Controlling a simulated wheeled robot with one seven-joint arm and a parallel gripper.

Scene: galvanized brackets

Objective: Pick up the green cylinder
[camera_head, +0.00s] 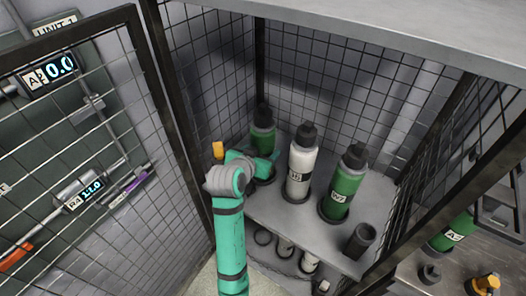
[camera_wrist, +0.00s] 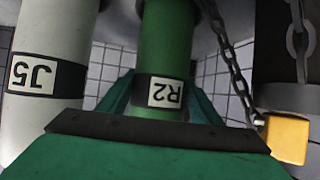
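A green cylinder (camera_head: 262,138) with a black cap stands upright at the back left of the caged shelf. In the wrist view the green cylinder (camera_wrist: 166,45) carries a label reading R2, shown upside down. My gripper (camera_head: 262,160) is at this cylinder, its fingers partly hiding the body. In the wrist view the gripper's (camera_wrist: 164,95) teal fingers lie on either side of the cylinder, close to its sides. I cannot tell whether they touch it. Another green cylinder (camera_head: 344,190) stands further right on the same shelf.
A white cylinder (camera_head: 300,168), labelled J5 in the wrist view (camera_wrist: 32,110), stands right beside my gripper. A yellow padlock (camera_wrist: 287,138) hangs by a chain (camera_wrist: 232,70) on the other side. Dark mesh walls and a grey top panel (camera_head: 400,35) enclose the shelf.

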